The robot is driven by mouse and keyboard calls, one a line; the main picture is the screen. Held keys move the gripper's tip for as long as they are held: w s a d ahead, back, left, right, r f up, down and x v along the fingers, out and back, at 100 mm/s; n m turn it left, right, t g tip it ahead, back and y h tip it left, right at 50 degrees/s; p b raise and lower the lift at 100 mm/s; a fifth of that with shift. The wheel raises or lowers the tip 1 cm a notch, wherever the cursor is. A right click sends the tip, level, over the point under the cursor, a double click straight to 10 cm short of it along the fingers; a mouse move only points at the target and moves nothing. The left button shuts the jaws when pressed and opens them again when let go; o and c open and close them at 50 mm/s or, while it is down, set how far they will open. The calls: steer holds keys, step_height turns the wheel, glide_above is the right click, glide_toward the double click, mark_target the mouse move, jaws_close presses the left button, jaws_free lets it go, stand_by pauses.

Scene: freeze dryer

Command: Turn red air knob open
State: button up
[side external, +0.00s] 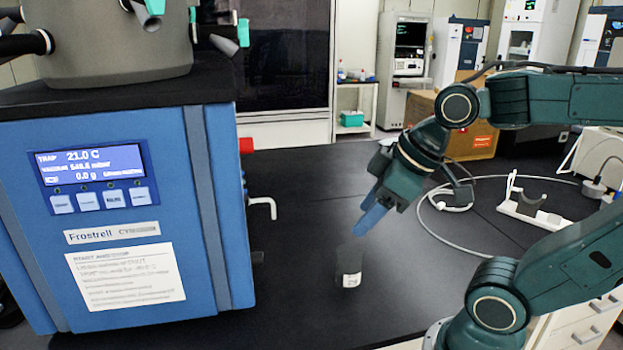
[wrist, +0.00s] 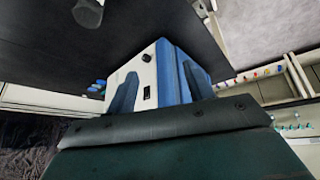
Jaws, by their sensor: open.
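The red air knob (side external: 246,145) sticks out from the right side of the blue freeze dryer (side external: 222,215), near its top edge, in the side external view. Only its short red end shows. My gripper (side external: 368,222) has blue fingers pointing down and left. It is open, with no object visible in it, well to the right of the knob and below its height in the picture, apart from it. I cannot make out the red knob in the wrist view.
A white bent pipe (side external: 265,204) juts from the dryer below the knob. A dark jar with a white label (side external: 350,268) stands on the black bench near my fingertips. A white stand (side external: 532,210) and a looped cable lie at right. Bench between dryer and jar is clear.

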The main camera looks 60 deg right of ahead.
steer(key=w+n+t+y, duration=0.1)
steer(key=w+n+y, duration=0.1)
steer(key=w+n, duration=0.4)
steer(key=n+t+y, duration=0.4)
steer(key=n+t, duration=0.3)
steer(key=n, duration=0.1)
glide_toward(246, 146)
steer(key=s+d, duration=0.4)
steer(key=shift+s+a+r, duration=0.1)
steer(key=shift+r, duration=0.35)
steer(key=shift+a, duration=0.1)
steer(key=x, duration=1.3)
steer(key=shift+w, duration=0.35)
steer(key=shift+a+f, duration=0.1)
steer(key=shift+f, duration=0.05)
steer(key=shift+c, duration=0.4)
steer(key=c, duration=0.9)
